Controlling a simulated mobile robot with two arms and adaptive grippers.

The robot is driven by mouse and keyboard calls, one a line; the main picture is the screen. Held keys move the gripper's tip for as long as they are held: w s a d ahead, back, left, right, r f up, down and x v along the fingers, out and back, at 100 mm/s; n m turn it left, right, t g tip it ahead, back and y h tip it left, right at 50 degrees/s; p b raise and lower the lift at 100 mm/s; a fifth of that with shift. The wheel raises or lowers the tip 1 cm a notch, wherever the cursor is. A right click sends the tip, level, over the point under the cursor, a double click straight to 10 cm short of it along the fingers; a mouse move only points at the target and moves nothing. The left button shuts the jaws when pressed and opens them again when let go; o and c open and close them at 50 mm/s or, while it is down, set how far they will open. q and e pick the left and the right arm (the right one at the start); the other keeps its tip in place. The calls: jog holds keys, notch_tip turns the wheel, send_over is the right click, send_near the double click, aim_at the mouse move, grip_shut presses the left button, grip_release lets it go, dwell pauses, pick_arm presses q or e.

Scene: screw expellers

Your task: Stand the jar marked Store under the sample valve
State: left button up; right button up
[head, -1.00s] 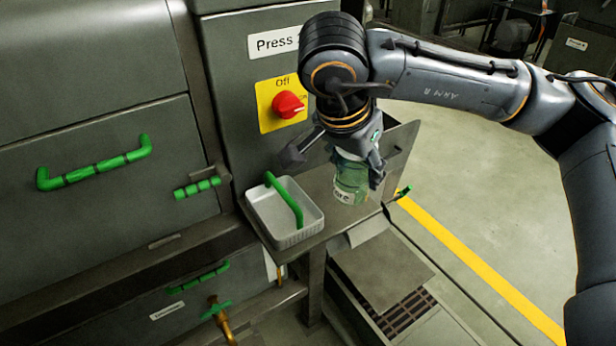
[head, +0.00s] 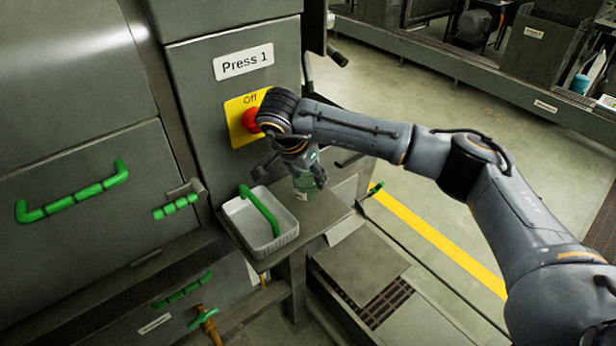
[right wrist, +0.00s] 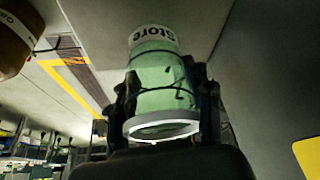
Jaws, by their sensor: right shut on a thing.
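My right gripper (head: 300,181) is shut around a translucent green jar (head: 305,187), seen small over the shelf beside the press. In the right wrist view the jar (right wrist: 160,85) sits between the two fingers, with the white label "Store" at its far end and a pale ring at the near end. I cannot tell whether it touches the shelf. A brass valve with a green handle (head: 207,318) is low on the press front, left of the shelf and well away from the jar; its small label is unreadable. My left gripper is not in view.
A white tray (head: 237,238) with a green bar handle stands on the shelf (head: 318,217). A red knob on a yellow plate (head: 238,133) is close to my right wrist. In the right wrist view, a brown rounded thing (right wrist: 14,48) is at top left. Open floor (head: 440,190) lies right.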

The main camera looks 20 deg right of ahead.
jog(key=shift+f, duration=0.9)
jog(key=shift+f, duration=0.1)
jog(key=o, duration=0.7)
jog(key=shift+f, duration=0.1)
jog(key=o, duration=0.5)
jog(key=shift+c, duration=0.2)
